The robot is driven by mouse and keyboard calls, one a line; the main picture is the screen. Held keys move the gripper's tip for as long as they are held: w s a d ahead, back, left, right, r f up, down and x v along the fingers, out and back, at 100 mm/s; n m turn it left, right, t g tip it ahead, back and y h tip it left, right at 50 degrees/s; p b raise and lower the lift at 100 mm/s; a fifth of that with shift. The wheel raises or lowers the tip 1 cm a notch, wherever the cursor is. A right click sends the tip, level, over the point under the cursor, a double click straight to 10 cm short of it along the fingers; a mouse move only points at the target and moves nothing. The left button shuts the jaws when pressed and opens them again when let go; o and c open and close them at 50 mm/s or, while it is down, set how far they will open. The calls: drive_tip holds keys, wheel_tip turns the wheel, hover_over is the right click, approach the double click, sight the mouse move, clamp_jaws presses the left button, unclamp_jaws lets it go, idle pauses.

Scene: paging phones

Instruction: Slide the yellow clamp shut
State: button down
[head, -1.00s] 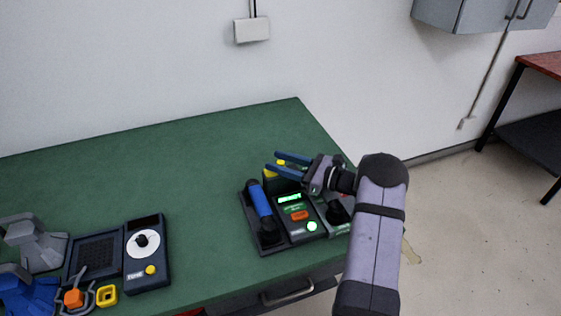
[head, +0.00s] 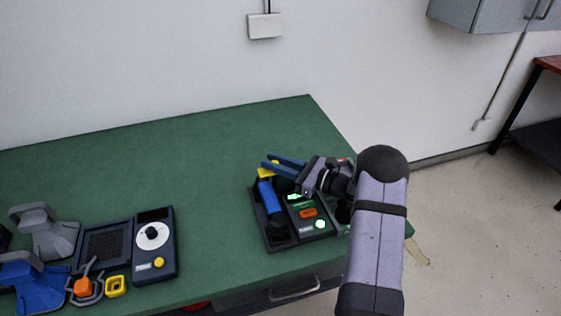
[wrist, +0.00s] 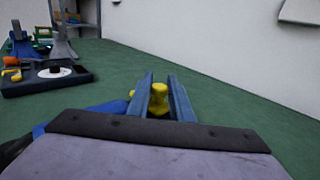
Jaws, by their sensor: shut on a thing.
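The yellow clamp (head: 266,172) is at the back left end of the dark phone unit (head: 279,237), behind the blue handset (head: 270,197). In the wrist view its yellow knob (wrist: 159,98) stands between the two blue fingers of my gripper (wrist: 160,92). My gripper (head: 268,160) reaches in from the right over the back of the unit and is shut on the yellow clamp. The fingers and palm hide part of the clamp and its track, so I cannot tell how far it has slid.
The unit has a lit green display (head: 296,196) and an orange button (head: 308,212). At left are another device with a white dial (head: 152,236), a yellow square ring (head: 115,286), and grey and blue stands. The green table (head: 190,160) is clear behind and between them.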

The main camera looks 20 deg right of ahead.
drive_tip(key=shift+a, duration=0.2)
drive_tip(key=c, duration=1.6)
unclamp_jaws()
drive_tip(key=shift+a, duration=0.1)
drive_tip(key=shift+s+d, duration=0.1)
drive_tip(key=shift+d, duration=0.15)
drive_tip(key=shift+s+d, duration=0.2)
drive_tip(key=b+v, duration=0.2)
drive_tip(key=v, duration=0.4)
drive_tip(key=shift+s+d+r, duration=0.1)
drive_tip(key=shift+s+d, duration=0.05)
drive_tip(key=shift+s, duration=0.05)
